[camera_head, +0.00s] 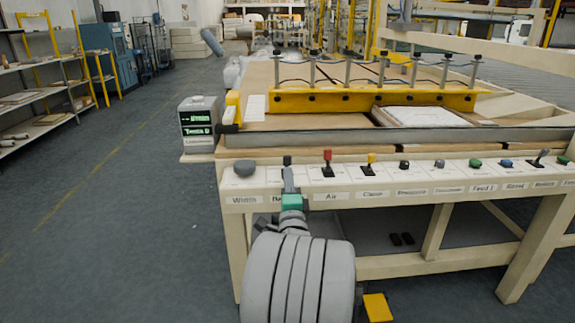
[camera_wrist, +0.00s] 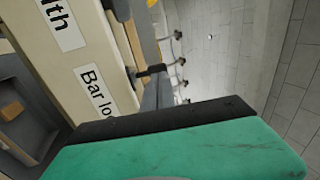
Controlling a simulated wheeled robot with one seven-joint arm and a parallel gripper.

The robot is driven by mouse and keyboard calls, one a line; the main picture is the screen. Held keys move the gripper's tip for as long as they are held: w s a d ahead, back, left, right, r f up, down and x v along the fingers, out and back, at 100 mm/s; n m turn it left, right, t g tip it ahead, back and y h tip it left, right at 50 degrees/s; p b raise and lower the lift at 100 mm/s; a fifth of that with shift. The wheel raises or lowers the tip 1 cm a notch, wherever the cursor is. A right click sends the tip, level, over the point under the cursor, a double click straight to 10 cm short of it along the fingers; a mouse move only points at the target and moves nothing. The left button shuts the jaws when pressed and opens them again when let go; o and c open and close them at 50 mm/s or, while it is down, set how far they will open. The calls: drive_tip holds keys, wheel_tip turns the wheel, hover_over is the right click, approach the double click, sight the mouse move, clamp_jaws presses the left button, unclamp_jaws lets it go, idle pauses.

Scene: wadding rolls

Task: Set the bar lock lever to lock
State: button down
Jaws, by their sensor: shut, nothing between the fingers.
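The bar lock lever shows as a small black knob (camera_head: 287,160) just beyond my fingertips in the head view. It also shows as a dark handle (camera_wrist: 150,71) in the wrist view, beside the label reading "Bar lo" (camera_wrist: 97,90). My gripper (camera_head: 289,178) is shut and empty, its grey fingers pointing at the panel.
The grey Width knob (camera_head: 244,168) is to the left on the control panel (camera_head: 262,185). The red-tipped Air lever (camera_head: 327,157) and yellow-tipped lever (camera_head: 371,160) stand close to the right, with several more controls beyond. Open floor (camera_head: 130,200) lies left of the machine.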

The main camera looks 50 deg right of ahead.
sight(287, 165)
drive_tip(key=shift+x, duration=1.45)
drive_tip(key=shift+f, duration=0.1)
drive_tip(key=shift+p, duration=0.3)
